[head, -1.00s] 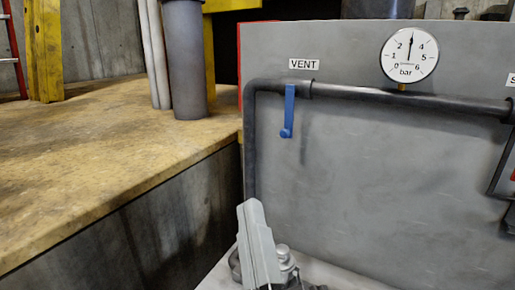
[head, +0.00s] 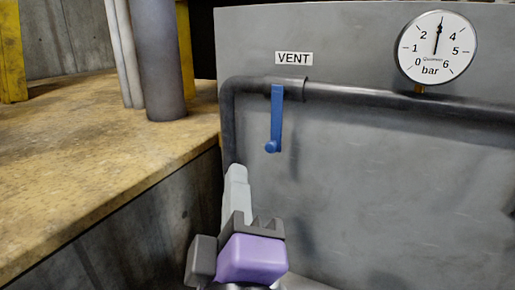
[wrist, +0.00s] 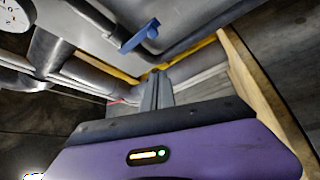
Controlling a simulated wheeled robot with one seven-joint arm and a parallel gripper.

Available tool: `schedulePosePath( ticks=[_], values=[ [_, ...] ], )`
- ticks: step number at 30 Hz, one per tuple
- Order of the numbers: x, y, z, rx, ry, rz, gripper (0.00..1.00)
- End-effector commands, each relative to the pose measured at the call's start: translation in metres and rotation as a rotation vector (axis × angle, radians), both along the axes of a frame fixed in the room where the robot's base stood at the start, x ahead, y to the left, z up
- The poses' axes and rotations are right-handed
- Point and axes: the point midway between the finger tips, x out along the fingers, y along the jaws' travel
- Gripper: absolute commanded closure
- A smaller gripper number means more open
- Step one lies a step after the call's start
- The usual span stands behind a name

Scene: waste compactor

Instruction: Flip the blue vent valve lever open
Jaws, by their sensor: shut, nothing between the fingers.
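The blue vent valve lever (head: 276,118) hangs down from the grey pipe (head: 365,95), below the VENT label (head: 293,58) and crosswise to the pipe. Its lower end has a round knob. It also shows in the wrist view (wrist: 140,37), beyond the fingers and to their upper left. My gripper (head: 236,172) has its light grey fingers shut and empty. They point upward, below and left of the lever, apart from it. The closed fingers also show in the wrist view (wrist: 157,80), above the purple gripper body.
A grey panel (head: 400,190) backs the pipe, with a round pressure gauge (head: 437,48) at upper right. The pipe bends down at the left, close behind my fingers. A worn yellowish ledge (head: 100,170) with upright pipes lies left. Space right of the lever is clear.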

Motion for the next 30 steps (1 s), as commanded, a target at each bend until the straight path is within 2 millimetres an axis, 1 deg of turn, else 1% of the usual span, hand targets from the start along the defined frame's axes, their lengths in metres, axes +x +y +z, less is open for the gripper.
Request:
schedulePosePath(
  ticks=[5, 8, 11, 18, 25, 26, 27, 30],
  values=[
    [0.001, 0.000, 0.000, 0.001, 0.000, 0.000, 1.00],
    [0.005, 0.001, 0.002, 0.001, -0.001, 0.000, 1.00],
    [0.016, 0.003, 0.006, 0.001, -0.001, 0.000, 1.00],
    [0.059, 0.010, 0.018, 0.001, 0.000, -0.001, 1.00],
    [0.096, 0.016, 0.027, 0.001, 0.000, 0.000, 1.00],
    [0.098, 0.015, 0.026, 0.001, 0.000, 0.000, 1.00],
    [0.096, 0.008, 0.020, 0.000, 0.002, 0.000, 1.00],
    [0.094, -0.004, 0.016, 0.001, 0.000, 0.000, 1.00]
  ],
)
